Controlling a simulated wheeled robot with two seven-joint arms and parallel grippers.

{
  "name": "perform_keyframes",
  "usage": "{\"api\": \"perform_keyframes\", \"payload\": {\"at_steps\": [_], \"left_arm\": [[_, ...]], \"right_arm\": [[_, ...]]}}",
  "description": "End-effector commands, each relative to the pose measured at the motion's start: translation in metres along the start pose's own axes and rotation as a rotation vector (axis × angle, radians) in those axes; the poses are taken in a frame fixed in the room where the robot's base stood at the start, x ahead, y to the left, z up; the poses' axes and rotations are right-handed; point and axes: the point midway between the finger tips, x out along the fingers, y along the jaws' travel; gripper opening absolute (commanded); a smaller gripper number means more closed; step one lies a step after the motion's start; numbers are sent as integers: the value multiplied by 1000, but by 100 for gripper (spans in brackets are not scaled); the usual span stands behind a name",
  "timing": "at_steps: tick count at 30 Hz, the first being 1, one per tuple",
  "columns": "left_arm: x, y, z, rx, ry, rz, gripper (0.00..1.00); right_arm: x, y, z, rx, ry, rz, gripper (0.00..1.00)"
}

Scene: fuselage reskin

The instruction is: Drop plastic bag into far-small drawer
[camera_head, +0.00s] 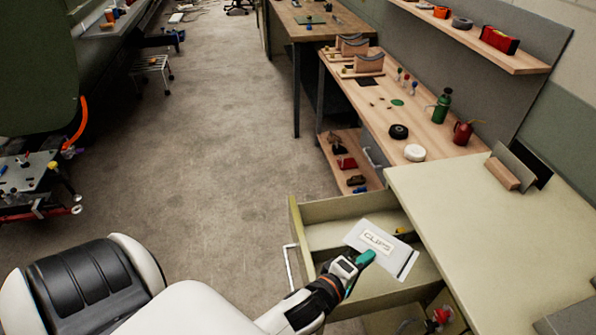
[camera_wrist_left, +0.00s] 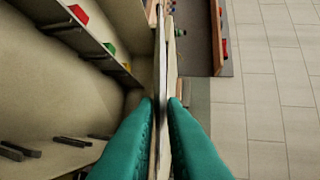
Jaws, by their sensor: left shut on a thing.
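The plastic bag (camera_head: 383,243) is a flat white packet with a "CLIPS" label. My left gripper (camera_head: 366,260) is shut on its near left edge and holds it over the open drawer (camera_head: 343,208) of the pale green cabinet. In the left wrist view the bag shows edge-on (camera_wrist_left: 163,70) between the teal fingertips (camera_wrist_left: 164,110). The drawer has a divider and sits open to the left of the cabinet top. The bag hides part of its inside. I cannot tell how high the bag is above the drawer. My right gripper is not in view.
The cabinet top (camera_head: 490,230) is mostly bare, with a wooden block holding dark plates (camera_head: 503,172). Behind it stands a wooden workbench (camera_head: 385,110) with bottles and tape rolls.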

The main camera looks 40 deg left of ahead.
Motion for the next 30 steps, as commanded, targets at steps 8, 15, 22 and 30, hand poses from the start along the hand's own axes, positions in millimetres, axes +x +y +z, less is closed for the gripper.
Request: {"api": "perform_keyframes", "payload": {"at_steps": [8, 15, 22, 30], "left_arm": [[0, -1, 0, 0, 0, -1, 36], [-1, 0, 0, 0, 0, 1, 36], [-24, 2, 0, -2, 0, 3, 36], [-79, 3, 0, -2, 0, 4, 36]], "right_arm": [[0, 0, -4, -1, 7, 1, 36], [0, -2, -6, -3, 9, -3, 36], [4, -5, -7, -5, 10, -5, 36], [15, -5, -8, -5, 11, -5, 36]]}}
